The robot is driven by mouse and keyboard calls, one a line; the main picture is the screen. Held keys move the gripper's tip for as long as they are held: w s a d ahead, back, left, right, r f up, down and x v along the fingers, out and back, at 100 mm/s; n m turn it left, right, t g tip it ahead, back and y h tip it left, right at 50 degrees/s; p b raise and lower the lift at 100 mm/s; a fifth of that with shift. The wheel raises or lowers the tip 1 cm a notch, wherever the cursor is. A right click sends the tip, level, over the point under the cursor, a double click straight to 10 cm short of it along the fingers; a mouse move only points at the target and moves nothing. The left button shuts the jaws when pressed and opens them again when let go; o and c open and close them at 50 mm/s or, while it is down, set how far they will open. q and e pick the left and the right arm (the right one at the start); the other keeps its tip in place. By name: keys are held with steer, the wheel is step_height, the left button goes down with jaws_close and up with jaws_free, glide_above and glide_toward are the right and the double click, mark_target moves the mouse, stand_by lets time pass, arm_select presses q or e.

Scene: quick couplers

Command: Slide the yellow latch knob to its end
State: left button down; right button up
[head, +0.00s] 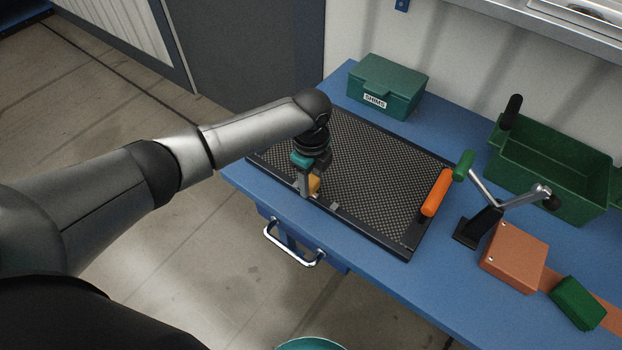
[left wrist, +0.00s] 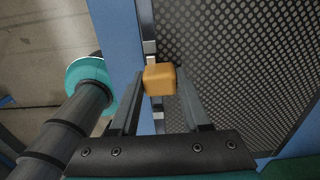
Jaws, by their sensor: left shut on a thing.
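The yellow latch knob (head: 314,184) sits at the near edge of a dark mesh panel (head: 375,165) lying on the blue bench. In the left wrist view the knob (left wrist: 160,79) is a yellow-orange block between the two fingertips. My left gripper (head: 308,188) points down over the panel's front rail and is shut on the knob. The fingers (left wrist: 159,98) flank the knob on both sides in the wrist view. A light metal strip (left wrist: 151,47) runs along the panel's edge beside the knob. My right gripper is not in view.
A green SHIMS box (head: 388,85) stands behind the panel. An orange handle (head: 437,192) lies at the panel's right end, beside a crank (head: 490,205) with a green grip. A green bin (head: 555,170) and an orange block (head: 514,257) are farther right. A drawer handle (head: 292,250) juts from the bench front.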

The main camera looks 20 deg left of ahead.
mark_target(324, 198)
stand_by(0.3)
arm_select(q)
steer(key=d+p, duration=0.1)
steer(key=s+d, duration=0.1)
steer(key=shift+d+r+p, duration=0.15)
steer(key=shift+d+p, duration=0.15)
steer(key=shift+p, duration=0.1)
steer(key=shift+s+d, duration=0.1)
steer(key=shift+d, duration=0.35)
steer(key=shift+c, duration=1.8)
jaws_free()
